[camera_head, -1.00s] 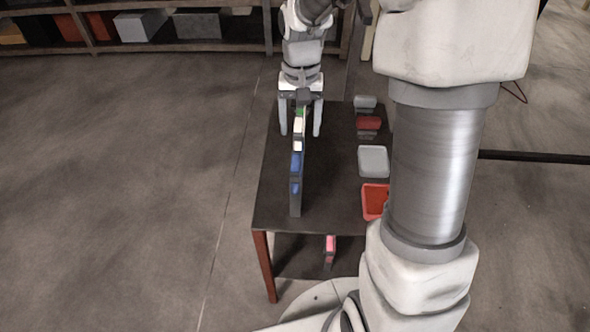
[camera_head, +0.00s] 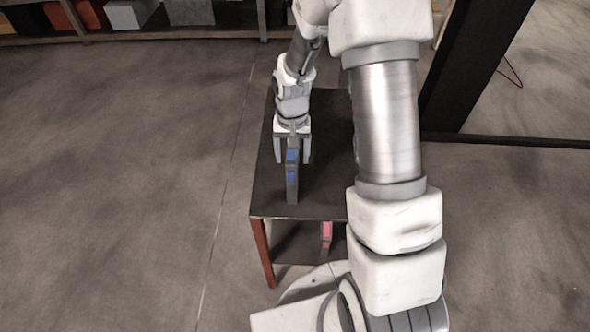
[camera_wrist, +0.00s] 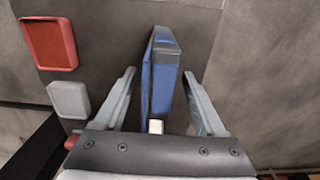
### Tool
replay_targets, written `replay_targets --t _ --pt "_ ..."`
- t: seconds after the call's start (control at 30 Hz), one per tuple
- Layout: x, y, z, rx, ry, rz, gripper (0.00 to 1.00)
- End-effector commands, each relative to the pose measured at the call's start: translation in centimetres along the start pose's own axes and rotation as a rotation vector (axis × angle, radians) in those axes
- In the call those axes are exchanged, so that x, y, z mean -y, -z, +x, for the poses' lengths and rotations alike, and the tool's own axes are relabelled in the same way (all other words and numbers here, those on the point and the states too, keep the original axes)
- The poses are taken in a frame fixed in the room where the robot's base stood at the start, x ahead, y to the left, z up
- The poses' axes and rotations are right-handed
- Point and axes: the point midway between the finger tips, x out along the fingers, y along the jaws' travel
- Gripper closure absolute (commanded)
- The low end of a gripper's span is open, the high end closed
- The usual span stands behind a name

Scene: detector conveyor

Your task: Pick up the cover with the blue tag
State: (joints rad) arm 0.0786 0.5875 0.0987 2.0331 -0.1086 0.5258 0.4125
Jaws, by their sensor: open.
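The cover with the blue tag (camera_head: 292,182) stands upright on the dark table, a thin dark grey piece with blue on its face. In the wrist view the blue-tagged cover (camera_wrist: 161,72) is between the two fingers, with a gap on each side. My gripper (camera_head: 292,160) is open and comes down over the far part of the cover. In the wrist view my gripper (camera_wrist: 159,75) has one finger on each side of it. A small white patch (camera_wrist: 155,126) shows close to the palm; what it belongs to is mostly hidden.
The table (camera_head: 265,190) is clear left of the cover. In the wrist view a red tray (camera_wrist: 49,44) and a grey tray (camera_wrist: 69,98) lie to the left. A pink-red item (camera_head: 326,236) is on the lower shelf. My arm hides the table's right side in the head view.

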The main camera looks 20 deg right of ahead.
Motion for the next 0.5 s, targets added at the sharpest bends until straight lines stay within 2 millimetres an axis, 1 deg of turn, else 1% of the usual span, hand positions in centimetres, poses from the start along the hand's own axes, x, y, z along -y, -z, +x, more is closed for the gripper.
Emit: replay_targets --t 0.1,0.3,0.47,0.5 --pt "-0.02 -0.04 0.55 0.001 -0.001 0.0 0.28" --pt "-0.02 -0.01 0.56 0.0 0.0 -0.001 0.28" --pt "-0.02 0.0 0.54 0.0 0.0 -0.001 0.56" --pt "-0.02 0.0 0.54 0.0 0.0 -0.001 0.64"
